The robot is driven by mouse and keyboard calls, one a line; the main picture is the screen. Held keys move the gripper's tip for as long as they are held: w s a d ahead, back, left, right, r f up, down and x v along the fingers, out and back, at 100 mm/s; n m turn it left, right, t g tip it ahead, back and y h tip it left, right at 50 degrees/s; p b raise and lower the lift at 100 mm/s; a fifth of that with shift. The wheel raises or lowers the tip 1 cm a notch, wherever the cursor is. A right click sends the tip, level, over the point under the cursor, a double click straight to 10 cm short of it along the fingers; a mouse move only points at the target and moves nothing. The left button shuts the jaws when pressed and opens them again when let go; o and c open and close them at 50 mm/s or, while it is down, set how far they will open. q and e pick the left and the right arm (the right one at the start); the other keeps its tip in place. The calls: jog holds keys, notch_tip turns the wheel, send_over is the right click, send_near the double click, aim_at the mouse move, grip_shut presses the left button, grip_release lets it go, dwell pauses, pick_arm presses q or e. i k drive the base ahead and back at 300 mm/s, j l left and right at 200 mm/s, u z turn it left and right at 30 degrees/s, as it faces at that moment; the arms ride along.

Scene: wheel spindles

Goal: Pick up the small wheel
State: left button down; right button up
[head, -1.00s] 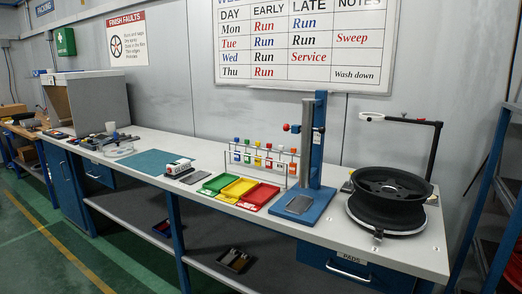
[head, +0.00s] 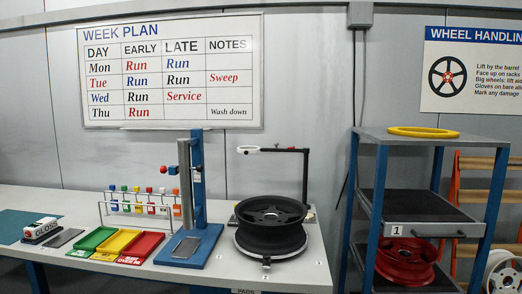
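A black wheel (head: 270,213) lies face up on a round stand (head: 270,245) at the right end of the bench. Part of a pale wheel (head: 503,274) shows at the right edge, by an orange frame. I cannot tell from size alone which one is the small wheel. Neither of my grippers is in view.
A blue rack (head: 367,215) with a yellow ring (head: 423,132) on top stands right of the bench (head: 310,275), with a gap between. A blue press (head: 196,190), colored trays (head: 118,241) and a black arm (head: 305,180) stand on the bench.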

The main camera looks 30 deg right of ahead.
aim_at(270, 232)
jog(key=i+l+z, duration=0.1)
jog(key=z, duration=0.3)
jog(key=i+z, duration=0.2)
jog(key=z, duration=0.25)
jog(key=i+z, duration=0.15)
jog(key=z, duration=0.25)
